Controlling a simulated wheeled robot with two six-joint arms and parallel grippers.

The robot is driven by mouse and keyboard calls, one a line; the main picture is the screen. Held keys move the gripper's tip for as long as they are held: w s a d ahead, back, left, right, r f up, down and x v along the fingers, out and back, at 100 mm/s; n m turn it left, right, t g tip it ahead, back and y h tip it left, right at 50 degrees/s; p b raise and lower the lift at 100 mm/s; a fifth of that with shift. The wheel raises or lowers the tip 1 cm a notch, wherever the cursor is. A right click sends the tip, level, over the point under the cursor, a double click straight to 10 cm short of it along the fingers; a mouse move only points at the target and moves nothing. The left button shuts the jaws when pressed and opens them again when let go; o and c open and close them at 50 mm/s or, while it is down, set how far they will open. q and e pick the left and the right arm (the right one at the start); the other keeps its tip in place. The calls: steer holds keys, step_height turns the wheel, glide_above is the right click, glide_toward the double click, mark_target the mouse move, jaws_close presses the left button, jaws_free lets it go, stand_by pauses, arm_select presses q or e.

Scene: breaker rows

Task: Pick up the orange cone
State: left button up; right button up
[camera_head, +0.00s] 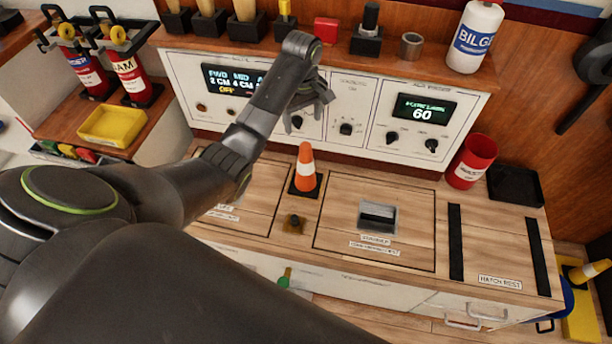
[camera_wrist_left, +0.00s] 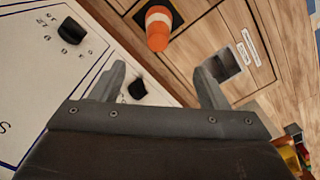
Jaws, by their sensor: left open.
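The orange cone (camera_head: 305,168) with a white band stands upright on a black square base on the wooden counter, left of centre. It also shows at the top of the left wrist view (camera_wrist_left: 158,26), partly cut off by the frame edge. My left gripper (camera_head: 322,96) is open and empty. It hangs above and behind the cone, in front of the white control panel. In the left wrist view my left gripper's (camera_wrist_left: 162,74) two fingers stand apart with no object between them, and the cone lies beyond them. My right gripper is not in view.
The control panel (camera_head: 345,105) with knobs and displays stands behind the counter. A red cup (camera_head: 470,161) and black tray (camera_head: 515,186) are at the right. A small dark knob (camera_head: 294,223) sits in front of the cone.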

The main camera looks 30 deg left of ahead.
mark_target(306, 157)
arm_select(q)
step_height(306, 157, down, 9)
steer(key=shift+r+b, duration=0.1)
steer(key=shift+b, duration=0.45)
steer(key=shift+d+f+b, duration=0.2)
steer(key=shift+f+b, duration=0.15)
steer(key=shift+f, duration=1)
steer(key=shift+d+f+b, duration=0.15)
steer(key=shift+f+b, duration=0.2)
steer(key=shift+f, duration=1.5)
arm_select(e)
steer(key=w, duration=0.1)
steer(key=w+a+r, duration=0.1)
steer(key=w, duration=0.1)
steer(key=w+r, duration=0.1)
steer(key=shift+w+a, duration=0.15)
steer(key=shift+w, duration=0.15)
arm_select(q)
jaws_close()
